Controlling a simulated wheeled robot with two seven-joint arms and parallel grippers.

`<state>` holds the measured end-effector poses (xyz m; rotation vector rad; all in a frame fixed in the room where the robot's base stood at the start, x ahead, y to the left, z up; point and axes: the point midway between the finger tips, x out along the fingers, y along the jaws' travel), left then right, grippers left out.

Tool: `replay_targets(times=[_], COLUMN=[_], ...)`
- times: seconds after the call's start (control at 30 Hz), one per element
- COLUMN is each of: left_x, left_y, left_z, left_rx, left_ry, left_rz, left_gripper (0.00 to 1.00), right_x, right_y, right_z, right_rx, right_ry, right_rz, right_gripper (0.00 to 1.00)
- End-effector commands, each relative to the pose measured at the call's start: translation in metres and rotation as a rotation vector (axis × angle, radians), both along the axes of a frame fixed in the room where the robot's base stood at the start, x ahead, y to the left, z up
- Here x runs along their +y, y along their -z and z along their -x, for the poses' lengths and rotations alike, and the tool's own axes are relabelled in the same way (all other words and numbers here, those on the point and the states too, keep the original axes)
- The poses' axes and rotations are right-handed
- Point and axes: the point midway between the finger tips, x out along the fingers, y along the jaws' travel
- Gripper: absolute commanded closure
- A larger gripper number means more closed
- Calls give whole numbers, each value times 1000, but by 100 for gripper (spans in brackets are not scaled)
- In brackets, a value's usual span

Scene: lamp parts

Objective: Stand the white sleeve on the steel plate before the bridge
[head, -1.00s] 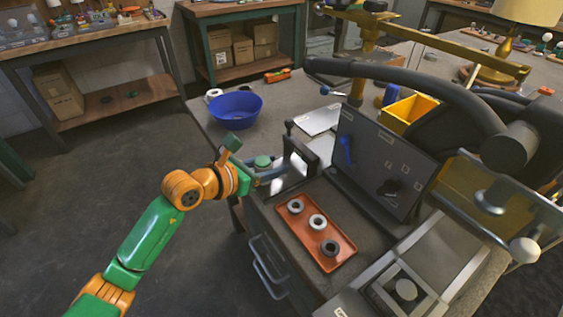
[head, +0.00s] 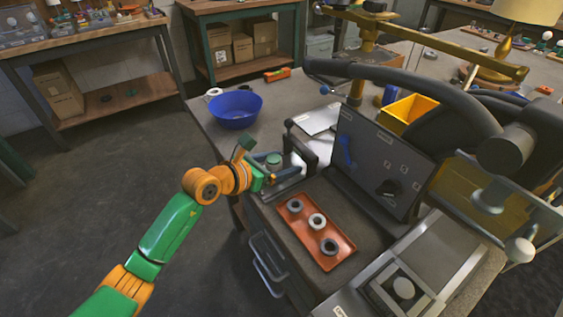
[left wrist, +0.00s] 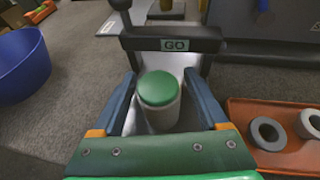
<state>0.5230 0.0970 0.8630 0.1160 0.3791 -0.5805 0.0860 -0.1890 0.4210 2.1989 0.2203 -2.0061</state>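The white sleeve (left wrist: 162,116), with a green top, stands upright between the fingers of my left gripper (left wrist: 161,84). The left wrist view shows a narrow gap on each side of it, so the gripper looks open around it. In the head view its green top shows (head: 274,159) by my left gripper (head: 273,168). The dark bridge (left wrist: 172,40), marked GO, is just beyond the sleeve. The pale steel plate (left wrist: 186,92) shows around and behind the sleeve. The sleeve's foot is partly hard to make out. My right gripper is not in view.
An orange tray (head: 337,250) with three rings lies close on the right. A dark upright panel (head: 375,165) stands behind it. A blue bowl (head: 235,110) sits at the back left of the bench, and a yellow bin (head: 408,108) farther back.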

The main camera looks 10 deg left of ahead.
Motion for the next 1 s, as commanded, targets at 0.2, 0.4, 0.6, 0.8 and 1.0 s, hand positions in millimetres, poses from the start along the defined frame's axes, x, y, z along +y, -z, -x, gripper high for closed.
replay_targets(times=[0.2, 0.4, 0.6, 0.8, 1.0], left_x=[0, 10, 35, 57, 62], left_y=[0, -10, -26, -41, -49], left_z=[0, 13, 52, 83, 93], left_rx=[0, -2, -2, 1, 0], left_ry=[0, -2, -1, -3, 0], left_rz=[0, -1, -6, -2, -1], left_gripper=[24, 24, 24, 24, 24], right_x=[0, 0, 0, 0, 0], right_y=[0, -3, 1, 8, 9], right_z=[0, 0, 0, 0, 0], right_rx=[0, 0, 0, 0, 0], right_ry=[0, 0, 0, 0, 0], right_rz=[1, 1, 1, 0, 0], right_gripper=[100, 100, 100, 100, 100])
